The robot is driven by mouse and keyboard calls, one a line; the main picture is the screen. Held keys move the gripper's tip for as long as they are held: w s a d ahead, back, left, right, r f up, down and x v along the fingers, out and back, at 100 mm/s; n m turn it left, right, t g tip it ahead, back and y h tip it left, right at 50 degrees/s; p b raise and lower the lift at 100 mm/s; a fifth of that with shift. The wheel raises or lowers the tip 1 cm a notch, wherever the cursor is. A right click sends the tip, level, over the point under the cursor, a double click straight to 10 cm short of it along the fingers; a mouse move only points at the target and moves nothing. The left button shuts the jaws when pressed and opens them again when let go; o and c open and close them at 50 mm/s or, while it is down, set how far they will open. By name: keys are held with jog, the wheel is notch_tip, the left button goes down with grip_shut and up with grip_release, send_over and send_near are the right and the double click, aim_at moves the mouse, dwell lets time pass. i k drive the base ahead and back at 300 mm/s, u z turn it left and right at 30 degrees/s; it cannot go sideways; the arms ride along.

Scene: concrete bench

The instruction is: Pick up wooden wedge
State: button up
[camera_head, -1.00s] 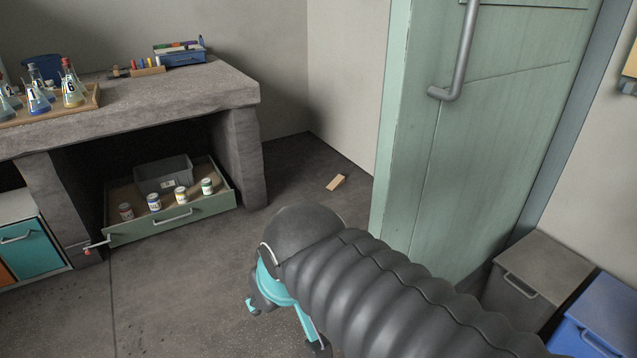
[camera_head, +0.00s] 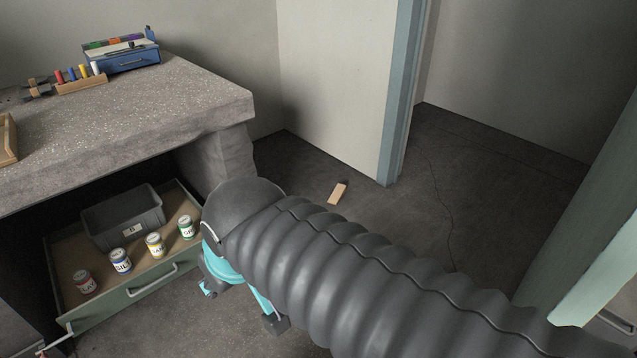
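The wooden wedge (camera_head: 338,194) is a small, pale tan piece lying on the dark floor near the door frame, just beyond my arm. My gripper (camera_head: 240,305) is low and to the left of the wedge, apart from it, in front of the open drawer. Its turquoise and dark parts show below my ribbed arm, which hides much of it. Whether its fingers are apart or together does not show clearly.
A concrete bench (camera_head: 150,110) stands at the left. Under it an open green drawer (camera_head: 128,300) holds several labelled cans and a grey bin (camera_head: 122,218). The green door (camera_head: 585,220) stands at the right, with an open doorway beside the blue-grey frame (camera_head: 401,95). The floor around the wedge is clear.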

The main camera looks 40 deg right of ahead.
aim_at(340, 190)
jog(key=i, duration=0.95)
jog(key=u, duration=3.05)
jog(key=k, duration=2.8)
jog(key=z, duration=2.05)
